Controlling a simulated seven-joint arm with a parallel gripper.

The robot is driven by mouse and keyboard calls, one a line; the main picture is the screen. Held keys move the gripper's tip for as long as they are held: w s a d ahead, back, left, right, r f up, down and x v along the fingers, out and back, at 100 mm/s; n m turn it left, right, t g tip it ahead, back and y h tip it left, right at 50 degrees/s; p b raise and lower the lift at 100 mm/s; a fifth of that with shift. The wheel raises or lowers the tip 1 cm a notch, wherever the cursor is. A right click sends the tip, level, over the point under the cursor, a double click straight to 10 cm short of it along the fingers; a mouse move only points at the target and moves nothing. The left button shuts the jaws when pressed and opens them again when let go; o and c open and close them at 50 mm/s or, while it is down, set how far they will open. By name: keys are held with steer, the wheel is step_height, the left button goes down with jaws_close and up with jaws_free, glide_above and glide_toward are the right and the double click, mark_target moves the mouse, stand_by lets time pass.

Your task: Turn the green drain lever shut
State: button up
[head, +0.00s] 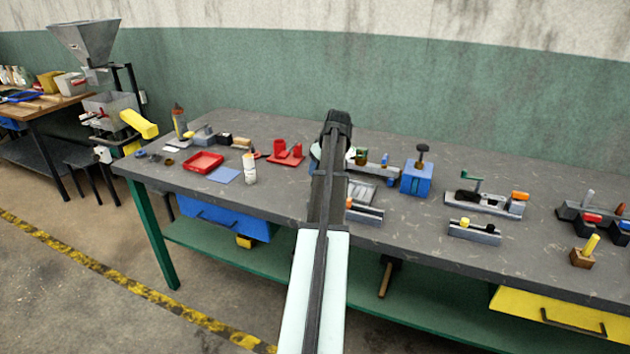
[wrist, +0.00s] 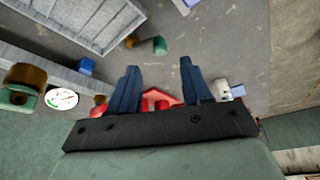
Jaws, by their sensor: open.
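A small green lever (head: 472,181) stands on a grey base (head: 492,203) toward the right of the bench in the head view. I cannot tell for sure that it is the drain lever. Another green piece with a brown top (wrist: 22,85) is at the left. My gripper (wrist: 157,90) is open and empty, with a red fixture (wrist: 162,99) beyond its fingers. In the head view my arm hides part of the bench.
A white bottle (head: 249,168) and red tray (head: 203,162) stand left of my arm. A blue block with a dark knob (head: 416,178) stands to its right. A white dial (wrist: 62,99) shows in the wrist view.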

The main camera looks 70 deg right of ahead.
steer(key=shift+x, duration=3.4)
steer(key=shift+c, duration=0.2)
jaws_close()
